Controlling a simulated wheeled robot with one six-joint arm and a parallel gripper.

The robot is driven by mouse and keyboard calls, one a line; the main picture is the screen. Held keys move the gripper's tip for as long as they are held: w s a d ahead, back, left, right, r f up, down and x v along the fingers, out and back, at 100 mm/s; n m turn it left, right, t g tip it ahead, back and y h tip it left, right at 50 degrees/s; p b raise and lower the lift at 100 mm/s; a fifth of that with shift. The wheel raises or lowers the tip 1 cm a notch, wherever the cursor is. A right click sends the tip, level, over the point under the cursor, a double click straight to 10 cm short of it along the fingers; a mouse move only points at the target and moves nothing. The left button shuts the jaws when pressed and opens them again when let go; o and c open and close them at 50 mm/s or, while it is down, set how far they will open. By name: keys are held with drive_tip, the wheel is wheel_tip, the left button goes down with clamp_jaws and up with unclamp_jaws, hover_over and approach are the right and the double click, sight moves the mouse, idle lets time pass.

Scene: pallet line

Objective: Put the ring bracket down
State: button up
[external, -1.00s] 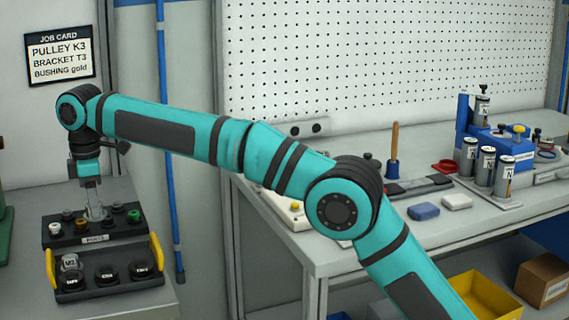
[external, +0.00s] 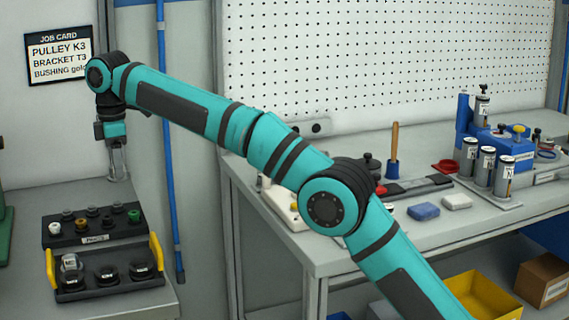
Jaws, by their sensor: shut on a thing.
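My gripper (external: 118,172) hangs pointing down on the left, above and to the right of the black parts tray (external: 96,240). Its fingers are shut on a small grey piece, the ring bracket (external: 118,163). The fingers and the small size hide most of its shape. It is held in the air, clear of the tray.
The parts tray holds small white, gold, black and green pieces. In front of it is a black tray with yellow handles (external: 157,252) and labelled round parts. A job card (external: 59,59) hangs on the wall. The pegboard bench (external: 330,240) at right carries a blue fixture (external: 497,142) and several cylinders.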

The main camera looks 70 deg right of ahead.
drive_tip(key=s+d+f, duration=0.2)
drive_tip(key=s+d, duration=0.3)
drive_tip(key=d, duration=1.1)
drive_tip(key=s+d+f, duration=0.1)
drive_tip(key=s+d, duration=0.3)
drive_tip(key=d, duration=1.3)
drive_tip(key=s+d+f, duration=0.2)
drive_tip(key=s+d, duration=0.3)
drive_tip(key=d, duration=1.1)
drive_tip(key=shift+w+d+f, duration=0.1)
drive_tip(key=shift+w+f, duration=0.05)
drive_tip(key=shift+f, duration=4.9)
drive_tip(key=shift+f, duration=0.15)
drive_tip(key=o, duration=1.1)
drive_tip(key=shift+c, duration=0.2)
wheel_tip(320, 180, up, 12)
drive_tip(key=shift+r, duration=0.2)
